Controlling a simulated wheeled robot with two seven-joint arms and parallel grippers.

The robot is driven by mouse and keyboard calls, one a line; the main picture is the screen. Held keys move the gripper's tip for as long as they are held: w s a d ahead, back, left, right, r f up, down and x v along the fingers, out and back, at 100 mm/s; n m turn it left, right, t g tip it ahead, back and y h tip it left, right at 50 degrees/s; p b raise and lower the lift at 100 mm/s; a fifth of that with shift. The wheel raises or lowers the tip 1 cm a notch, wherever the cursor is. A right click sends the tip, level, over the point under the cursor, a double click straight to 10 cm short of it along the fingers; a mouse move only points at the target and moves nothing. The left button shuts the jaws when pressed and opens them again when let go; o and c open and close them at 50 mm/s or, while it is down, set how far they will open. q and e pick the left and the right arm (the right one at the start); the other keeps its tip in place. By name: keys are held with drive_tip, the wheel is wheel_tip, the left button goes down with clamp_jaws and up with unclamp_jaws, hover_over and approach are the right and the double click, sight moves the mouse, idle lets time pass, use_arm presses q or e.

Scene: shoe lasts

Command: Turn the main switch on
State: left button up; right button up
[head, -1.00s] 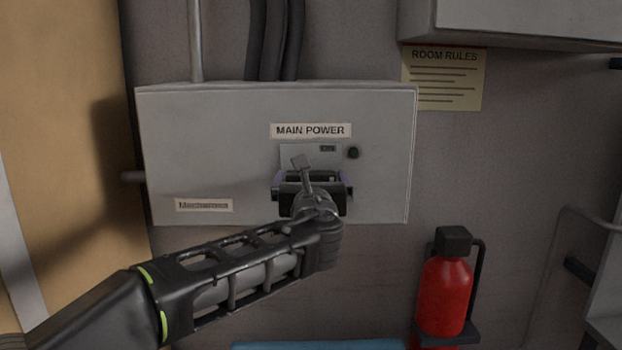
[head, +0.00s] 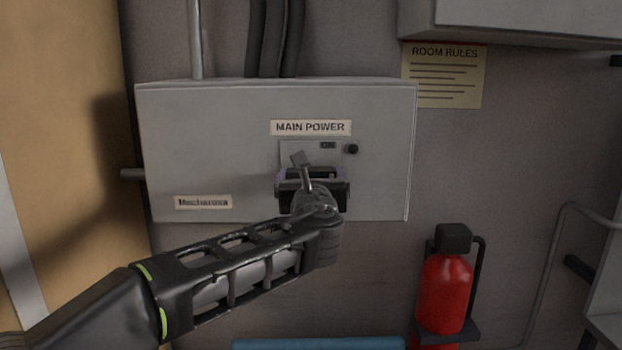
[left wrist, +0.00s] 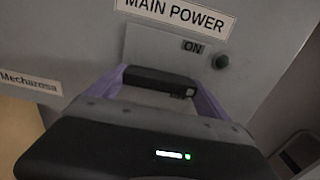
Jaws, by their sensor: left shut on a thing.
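The main switch is on a grey box under a MAIN POWER label (head: 311,128), which also shows in the left wrist view (left wrist: 174,14). Its black handle (left wrist: 158,81) lies across between the purple fingers of my left gripper (left wrist: 160,88), which is shut on it. In the head view my left gripper (head: 312,177) is at the lower part of the switch plate (head: 296,150), and its own body hides much of the handle. An ON mark (left wrist: 193,46) shows above the handle. A round lamp or button (left wrist: 221,61) beside it looks dark green and unlit. My right gripper is out of view.
The grey box (head: 200,130) is fixed to the wall, with thick cables above. A red fire extinguisher (head: 444,292) hangs at the lower right. A ROOM RULES sheet (head: 444,77) and a cabinet (head: 520,22) are at the upper right. A blue surface (head: 318,344) shows below.

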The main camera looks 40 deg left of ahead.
use_arm(q)
drive_tip(key=shift+f+n+b, duration=0.25)
drive_tip(key=shift+n+b, duration=0.65)
drive_tip(key=shift+b, duration=0.35)
drive_tip(key=n+b, duration=0.7)
drive_tip(key=shift+w+d+b, duration=0.1)
drive_tip(key=shift+b, duration=0.25)
drive_tip(key=n+b, duration=0.3)
drive_tip(key=n, duration=0.1)
drive_tip(key=shift+r+b, duration=0.1)
drive_tip(key=shift+b, duration=0.25)
drive_tip(key=n+b, duration=0.1)
drive_tip(key=n, duration=0.1)
drive_tip(key=shift+n+b, duration=0.3)
drive_tip(key=shift+n, duration=0.1)
drive_tip(key=shift+r+n+b, duration=0.2)
drive_tip(key=shift+n+b, duration=0.35)
drive_tip(key=shift+n, duration=0.55)
drive_tip(key=o, duration=1.1)
